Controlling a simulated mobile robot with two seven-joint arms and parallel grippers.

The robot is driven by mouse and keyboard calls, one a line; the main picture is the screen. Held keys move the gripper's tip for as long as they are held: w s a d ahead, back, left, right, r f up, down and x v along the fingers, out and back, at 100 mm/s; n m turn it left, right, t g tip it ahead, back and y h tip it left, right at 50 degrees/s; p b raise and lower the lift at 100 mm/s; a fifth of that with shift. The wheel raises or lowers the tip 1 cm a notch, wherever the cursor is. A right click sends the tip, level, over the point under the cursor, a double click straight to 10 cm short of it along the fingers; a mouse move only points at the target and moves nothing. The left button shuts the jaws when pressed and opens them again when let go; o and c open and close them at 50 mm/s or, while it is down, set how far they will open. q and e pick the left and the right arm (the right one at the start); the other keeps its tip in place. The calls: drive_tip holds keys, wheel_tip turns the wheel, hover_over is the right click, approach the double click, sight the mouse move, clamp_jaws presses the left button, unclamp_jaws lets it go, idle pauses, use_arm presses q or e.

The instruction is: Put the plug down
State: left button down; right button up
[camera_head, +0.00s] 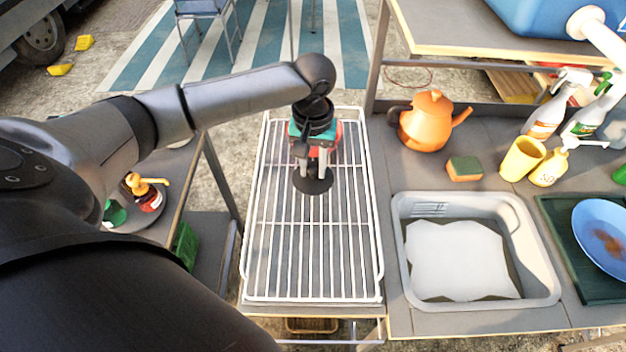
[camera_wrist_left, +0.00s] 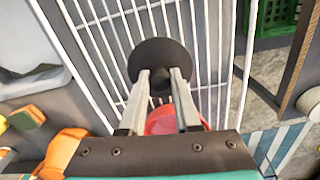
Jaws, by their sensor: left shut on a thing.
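The plug (camera_head: 313,182) is a flat black disc with a small stem. My left gripper (camera_head: 313,168) is shut on that stem, pointing down over the white wire rack (camera_head: 262,270). In the left wrist view the plug (camera_wrist_left: 150,55) lies beyond the fingertips of my left gripper (camera_wrist_left: 160,80), with the rack bars around it. I cannot tell whether the disc touches the bars or hangs just above them. My right gripper is not in view.
A red object (camera_head: 339,133) is partly hidden behind my left gripper. The sink (camera_head: 403,285), with whitish water, is right of the rack. An orange teapot (camera_head: 428,122) and a sponge (camera_head: 464,168) stand behind it. The rack's front half is clear.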

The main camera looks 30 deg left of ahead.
sight(313, 177)
use_arm(q)
drive_tip(key=shift+f+b, duration=0.45)
drive_tip(key=shift+f, duration=1.75)
drive_tip(key=shift+f, duration=0.15)
drive_tip(key=c, duration=0.6)
unclamp_jaws()
